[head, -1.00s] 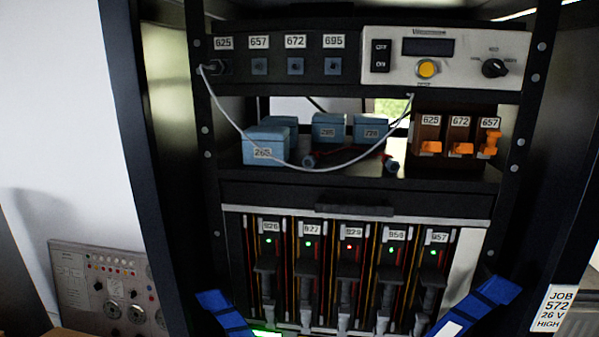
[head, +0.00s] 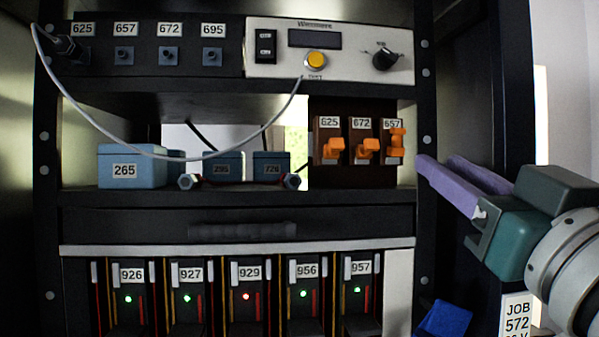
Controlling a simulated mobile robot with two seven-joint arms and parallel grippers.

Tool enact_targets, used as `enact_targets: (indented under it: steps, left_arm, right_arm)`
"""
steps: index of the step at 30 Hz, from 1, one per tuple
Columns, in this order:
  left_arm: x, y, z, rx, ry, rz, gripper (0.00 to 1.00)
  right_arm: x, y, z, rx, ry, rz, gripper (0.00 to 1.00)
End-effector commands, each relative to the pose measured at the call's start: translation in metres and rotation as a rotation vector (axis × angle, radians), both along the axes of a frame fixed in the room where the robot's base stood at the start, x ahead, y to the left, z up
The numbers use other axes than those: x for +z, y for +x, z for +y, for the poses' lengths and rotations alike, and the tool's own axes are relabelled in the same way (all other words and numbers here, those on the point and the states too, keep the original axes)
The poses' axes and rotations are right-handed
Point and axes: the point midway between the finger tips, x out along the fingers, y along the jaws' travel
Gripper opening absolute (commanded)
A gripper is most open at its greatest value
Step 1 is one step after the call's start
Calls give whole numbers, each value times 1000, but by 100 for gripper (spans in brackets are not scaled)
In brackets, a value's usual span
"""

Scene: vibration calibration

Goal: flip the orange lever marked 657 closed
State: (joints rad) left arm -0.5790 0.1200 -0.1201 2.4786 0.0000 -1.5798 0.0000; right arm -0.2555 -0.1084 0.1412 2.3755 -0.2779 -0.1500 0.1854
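The orange lever marked 657 (head: 397,143) is the rightmost of three on a brown block (head: 350,178) in the rack's middle shelf. Its handle stands upright, higher than the handles of lever 625 (head: 328,150) and lever 672 (head: 365,151), which stick out lower. My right gripper (head: 438,168) comes in from the right, with two long purple fingers pointing left toward lever 657. The fingers look slightly apart with nothing between them, and their tips are a little right of the lever, not visibly touching it. My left gripper is not in view.
A rack post (head: 430,120) stands between the lever block and my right wrist. Blue boxes (head: 133,166) sit left on the shelf. A grey cable (head: 95,128) hangs from the upper panel's 625 socket in front of them. Modules with small lights (head: 246,297) fill the bottom.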

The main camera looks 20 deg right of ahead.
Motion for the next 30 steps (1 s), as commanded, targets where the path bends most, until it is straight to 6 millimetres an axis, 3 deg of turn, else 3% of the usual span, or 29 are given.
enact_targets:
  steps: [9, 16, 29, 30]
  left_arm:
    - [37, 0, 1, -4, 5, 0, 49]
    - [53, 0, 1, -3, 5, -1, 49]
    - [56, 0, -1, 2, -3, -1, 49]
    - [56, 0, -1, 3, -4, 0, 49]
  right_arm:
    - [30, 45, -11, 0, -3, -10, 31]
    - [39, 76, -19, -1, -1, -7, 31]
    - [40, 87, -21, 0, -2, -6, 31]
    - [40, 87, -21, 0, -2, -6, 28]
